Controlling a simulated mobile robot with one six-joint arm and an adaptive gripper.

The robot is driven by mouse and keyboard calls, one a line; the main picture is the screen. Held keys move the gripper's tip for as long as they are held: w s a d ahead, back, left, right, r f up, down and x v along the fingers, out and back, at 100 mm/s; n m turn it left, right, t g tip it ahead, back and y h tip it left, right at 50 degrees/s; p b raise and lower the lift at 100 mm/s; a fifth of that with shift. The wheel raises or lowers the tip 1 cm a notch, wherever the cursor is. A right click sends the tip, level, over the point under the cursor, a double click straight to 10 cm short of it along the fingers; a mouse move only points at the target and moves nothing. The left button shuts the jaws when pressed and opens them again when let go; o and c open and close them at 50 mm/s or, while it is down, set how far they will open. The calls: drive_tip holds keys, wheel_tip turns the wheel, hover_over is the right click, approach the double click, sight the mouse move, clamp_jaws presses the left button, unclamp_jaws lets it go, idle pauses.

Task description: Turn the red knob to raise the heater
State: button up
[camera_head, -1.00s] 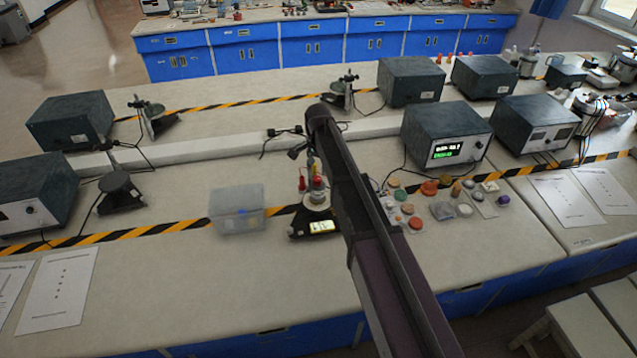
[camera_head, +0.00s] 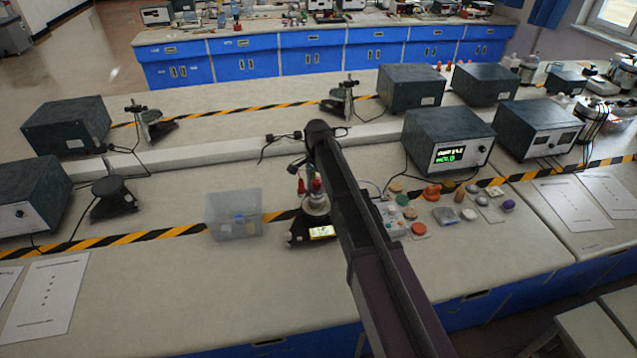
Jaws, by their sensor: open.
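A small apparatus with a dark base and a lit yellowish screen (camera_head: 322,232) stands on the near bench, left of my arm. A round grey-white body (camera_head: 316,204) rises from it. Small red parts (camera_head: 301,186) show at its upper end; I cannot tell which is the red knob or whether the heater is raised. My gripper (camera_head: 300,168) is open, small and dark, just above these red parts and pointing down. My arm hides part of the view, and I cannot tell whether the fingers touch anything.
A clear plastic box (camera_head: 233,214) stands just left of the apparatus. A dark instrument box with a green display (camera_head: 449,140) stands behind right. Several small coloured pieces (camera_head: 431,193) lie right of my arm.

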clamp_jaws()
